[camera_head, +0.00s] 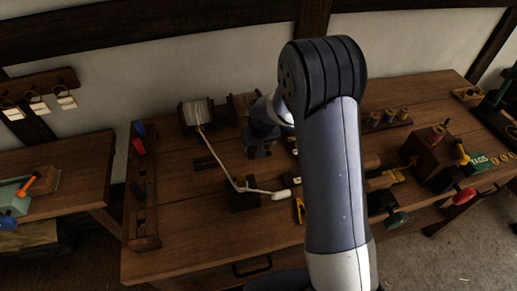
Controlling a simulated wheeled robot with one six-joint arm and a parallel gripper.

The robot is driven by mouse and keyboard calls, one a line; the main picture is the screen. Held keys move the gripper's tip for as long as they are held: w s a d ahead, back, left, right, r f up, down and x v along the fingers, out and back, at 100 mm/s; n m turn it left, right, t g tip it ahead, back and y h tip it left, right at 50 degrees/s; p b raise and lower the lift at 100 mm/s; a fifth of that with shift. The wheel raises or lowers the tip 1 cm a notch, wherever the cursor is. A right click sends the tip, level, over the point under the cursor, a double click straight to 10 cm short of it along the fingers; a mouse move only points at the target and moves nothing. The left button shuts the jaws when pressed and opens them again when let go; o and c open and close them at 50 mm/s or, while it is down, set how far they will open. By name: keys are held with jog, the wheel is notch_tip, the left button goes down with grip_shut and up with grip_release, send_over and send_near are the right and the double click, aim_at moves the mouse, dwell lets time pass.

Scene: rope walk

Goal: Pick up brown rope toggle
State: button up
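My gripper (261,150) shows as a small dark shape over the back middle of the wooden workbench (200,250), beside my arm. Its fingers are too small and dark to tell whether they are open or shut, or hold anything. I cannot pick out a brown rope toggle with certainty; brown pieces blend with the wood, and my arm hides part of the bench. A white rope (219,163) runs from a spool (197,113) at the back left, past a dark block (243,197), to a pale end piece (283,194) left of my arm.
A wooden rack (143,195) with blue and red handles lines the bench's left end. Right of my arm are small spools (389,116), a wooden box (432,152) with coloured handles and a green tags panel (479,161). A lower side table (75,165) stands left.

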jog(key=c, duration=0.9)
jog(key=shift+r, duration=0.15)
